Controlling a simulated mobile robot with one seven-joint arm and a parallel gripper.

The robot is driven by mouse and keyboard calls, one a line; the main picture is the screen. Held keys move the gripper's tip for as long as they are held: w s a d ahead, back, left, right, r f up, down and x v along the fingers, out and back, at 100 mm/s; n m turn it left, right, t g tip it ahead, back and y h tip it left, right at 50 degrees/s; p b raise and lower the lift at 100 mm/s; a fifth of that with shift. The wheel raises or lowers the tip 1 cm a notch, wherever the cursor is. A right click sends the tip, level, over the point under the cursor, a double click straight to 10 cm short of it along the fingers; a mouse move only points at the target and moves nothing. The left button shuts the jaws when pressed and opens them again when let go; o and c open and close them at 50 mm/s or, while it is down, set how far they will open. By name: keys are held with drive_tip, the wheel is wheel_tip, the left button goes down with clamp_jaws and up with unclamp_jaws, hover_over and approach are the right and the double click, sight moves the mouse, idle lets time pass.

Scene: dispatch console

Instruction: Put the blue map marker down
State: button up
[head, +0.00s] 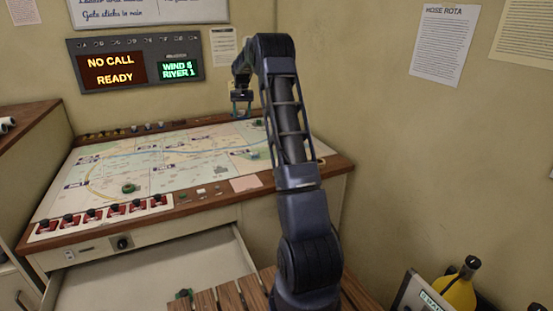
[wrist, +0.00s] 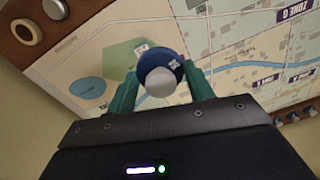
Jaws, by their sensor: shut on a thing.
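The blue map marker (wrist: 158,60) shows in the wrist view as a round blue body with a pale grey knob towards the camera. My gripper (wrist: 163,80) has its green fingers closed on either side of it. In the head view my gripper (head: 241,108) hangs over the back part of the console's map table (head: 185,165), right of its middle. The marker is too small to make out there. The map lies beneath the marker in the wrist view, with a green patch and a blue oval nearby; I cannot tell whether the marker touches it.
A green marker (head: 128,188) stands on the map's front left part. Red switches (head: 105,214) line the front left edge, and knobs (head: 147,127) line the back edge. A drawer (head: 160,275) is open below. The display panel (head: 135,64) hangs behind. The map's middle is mostly clear.

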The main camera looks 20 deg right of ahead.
drive_tip(key=d+m, duration=0.3)
drive_tip(key=d, duration=1.6)
drive_tip(key=f, duration=2)
drive_tip(key=shift+s+a+f, duration=0.2)
drive_tip(key=shift+s+f, duration=0.1)
drive_tip(key=shift+s, duration=0.05)
drive_tip(key=shift+f, duration=2.5)
drive_tip(key=shift+f, duration=0.1)
drive_tip(key=o, duration=1)
